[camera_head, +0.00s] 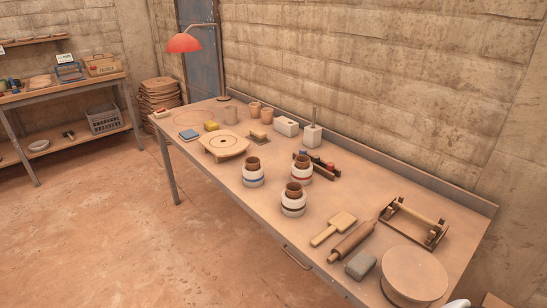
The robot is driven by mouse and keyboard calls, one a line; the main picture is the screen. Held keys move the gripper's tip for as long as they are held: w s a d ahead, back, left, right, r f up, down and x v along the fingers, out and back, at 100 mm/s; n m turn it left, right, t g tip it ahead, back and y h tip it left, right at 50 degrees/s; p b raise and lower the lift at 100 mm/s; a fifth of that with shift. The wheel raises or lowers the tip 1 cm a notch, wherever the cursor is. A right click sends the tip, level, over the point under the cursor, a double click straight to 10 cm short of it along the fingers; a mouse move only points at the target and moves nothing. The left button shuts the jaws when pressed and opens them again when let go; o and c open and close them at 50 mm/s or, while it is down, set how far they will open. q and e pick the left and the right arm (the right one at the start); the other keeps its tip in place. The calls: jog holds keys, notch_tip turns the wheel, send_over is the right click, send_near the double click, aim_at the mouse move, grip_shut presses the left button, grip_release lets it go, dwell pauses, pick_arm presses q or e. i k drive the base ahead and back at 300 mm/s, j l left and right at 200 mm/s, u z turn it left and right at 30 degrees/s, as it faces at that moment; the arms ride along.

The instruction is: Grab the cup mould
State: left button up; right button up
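Three round white pots that look like plaster cup moulds stand upright on the long workbench, each with a brown clay rim or cup at its top. One mould (253,178) with a bluish band is on the left. Another mould (301,176) with a reddish band is at the back right. The third mould (292,207) with a dark band is nearest. I cannot tell which one the task names. Neither of my grippers shows in the head view; a pale rounded shape at the bottom right edge may be part of my arm.
Bare bench lies left of the moulds.

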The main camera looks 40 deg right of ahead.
aim_at(303, 177)
jog(key=i, duration=2.1)
jog(key=i+z, duration=0.3)
jog(key=i, duration=0.15)
jog(key=i+j+z, duration=0.25)
jog(key=i, duration=0.2)
jog(key=i+j+z, duration=0.3)
jog(key=i, duration=0.15)
jog(key=z, duration=2.35)
